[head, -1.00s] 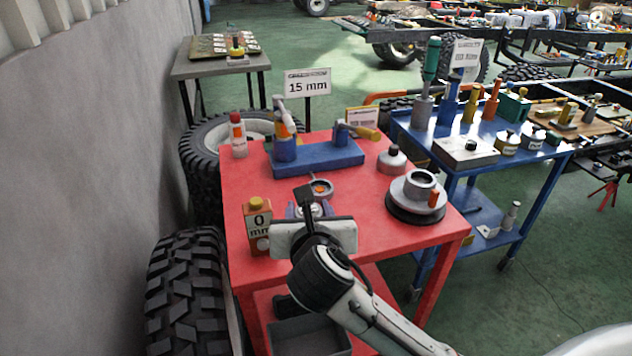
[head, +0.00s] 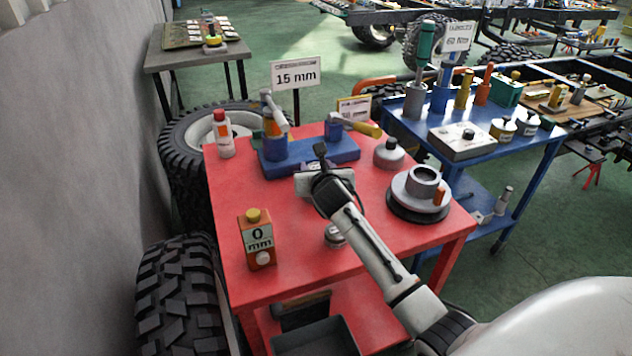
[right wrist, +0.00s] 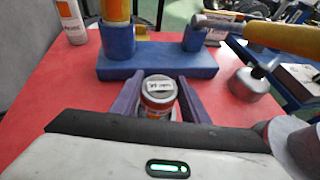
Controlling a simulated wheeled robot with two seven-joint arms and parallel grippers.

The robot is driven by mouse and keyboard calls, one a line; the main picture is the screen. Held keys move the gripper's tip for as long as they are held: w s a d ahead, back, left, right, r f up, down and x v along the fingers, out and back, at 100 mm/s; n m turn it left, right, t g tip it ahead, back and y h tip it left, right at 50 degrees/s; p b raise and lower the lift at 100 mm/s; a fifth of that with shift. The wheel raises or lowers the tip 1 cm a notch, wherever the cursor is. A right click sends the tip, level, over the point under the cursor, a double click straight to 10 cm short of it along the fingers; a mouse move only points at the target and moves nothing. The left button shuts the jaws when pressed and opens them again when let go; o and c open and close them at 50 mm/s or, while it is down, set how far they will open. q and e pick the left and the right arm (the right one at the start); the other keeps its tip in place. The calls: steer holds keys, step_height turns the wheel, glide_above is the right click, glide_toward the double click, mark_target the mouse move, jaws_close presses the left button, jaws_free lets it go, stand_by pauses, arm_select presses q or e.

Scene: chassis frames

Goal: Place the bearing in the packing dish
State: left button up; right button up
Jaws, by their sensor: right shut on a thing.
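My right gripper (right wrist: 157,98) is shut on a small round piece (right wrist: 158,86) with a silvery rim, a pale label and an orange-red band, which I take for the bearing. In the head view my right gripper (head: 322,170) is over the red table, just in front of the blue block, and its hand hides the held piece. A round grey dish (head: 402,194) on a dark base, likely the packing dish, stands at the table's right side. It holds a grey cup and an orange piece. My left gripper is not in view.
The blue block (head: 345,152) with two posts stands close ahead. A grey capped pot (head: 389,153) is between it and the dish. A white bottle (head: 223,140), an orange 0 mm box (head: 257,245) and a silvery can (head: 334,236) also stand on the red table (head: 300,265).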

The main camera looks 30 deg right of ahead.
steer(key=shift+w+f+b, duration=0.1)
steer(key=shift+f+b, duration=0.25)
steer(key=shift+f, duration=1.5)
steer(key=shift+f, duration=0.1)
steer(key=shift+f, duration=0.35)
steer(key=o, duration=1.3)
steer(key=shift+s+a+f, duration=0.1)
steer(key=shift+s+f, duration=0.15)
steer(key=shift+f, duration=0.05)
steer(key=shift+o, duration=0.6)
steer(key=shift+f, duration=0.15)
steer(key=shift+w, duration=0.1)
steer(key=v, duration=0.4)
steer(key=p+v, duration=0.1)
steer(key=v, duration=0.3)
steer(key=r+v, duration=0.1)
steer(key=v, duration=0.3)
steer(key=shift+r+p, duration=0.2)
steer(key=shift+p, duration=0.15)
